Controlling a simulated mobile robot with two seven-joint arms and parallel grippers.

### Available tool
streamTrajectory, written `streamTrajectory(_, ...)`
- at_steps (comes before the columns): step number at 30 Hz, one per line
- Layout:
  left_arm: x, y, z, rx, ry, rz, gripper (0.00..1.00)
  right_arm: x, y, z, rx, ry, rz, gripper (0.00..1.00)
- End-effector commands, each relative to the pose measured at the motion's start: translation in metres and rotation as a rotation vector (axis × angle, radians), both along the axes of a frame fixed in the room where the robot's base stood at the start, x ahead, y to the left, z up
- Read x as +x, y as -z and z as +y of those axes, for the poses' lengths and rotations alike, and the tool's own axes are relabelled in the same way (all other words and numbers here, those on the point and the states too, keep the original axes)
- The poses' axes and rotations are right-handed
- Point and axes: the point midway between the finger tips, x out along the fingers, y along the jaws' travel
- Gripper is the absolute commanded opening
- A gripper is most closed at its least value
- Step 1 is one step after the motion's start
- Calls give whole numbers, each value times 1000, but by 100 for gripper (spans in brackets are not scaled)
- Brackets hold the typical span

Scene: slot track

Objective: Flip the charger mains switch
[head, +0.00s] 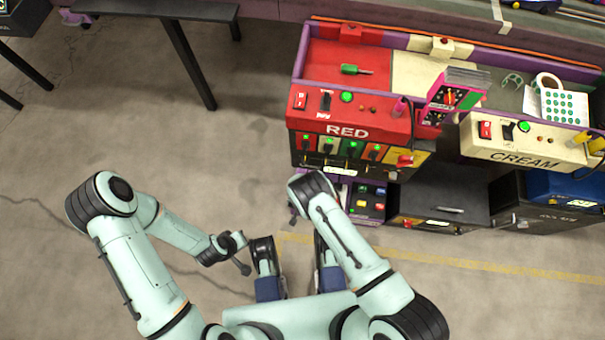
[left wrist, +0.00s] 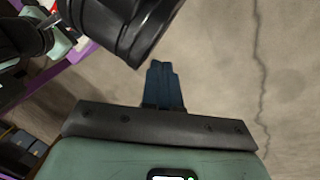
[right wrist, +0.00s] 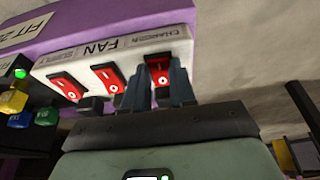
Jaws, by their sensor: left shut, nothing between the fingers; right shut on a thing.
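In the right wrist view a white panel (right wrist: 88,68) on a purple body carries three red rocker switches in a row. The charger switch (right wrist: 159,63) is the rightmost, below a small label that seems to read "CHARGER". A round white mark shows on its lower half. My right gripper (right wrist: 160,88) has its blue fingers on either side of this switch and is shut on it. The fingers hide parts of its sides. My left gripper (left wrist: 163,72) is shut and empty over bare floor in the left wrist view. The head view does not clearly show the panel.
The fan switch (right wrist: 109,77) is close beside my right gripper's left finger. Yellow, green and blue buttons (right wrist: 18,103) are at the far left. In the head view the red bench (head: 345,125) and the cream bench (head: 520,142) stand at right. Open floor (head: 150,130) lies at left.

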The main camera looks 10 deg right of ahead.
Motion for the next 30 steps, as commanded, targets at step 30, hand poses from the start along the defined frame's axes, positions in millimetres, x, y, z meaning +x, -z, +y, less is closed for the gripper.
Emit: streamTrajectory(30, -90, 87, 24, 6, -45, 316, 0, 10, -6, -2, 98, -2, 295, 0)
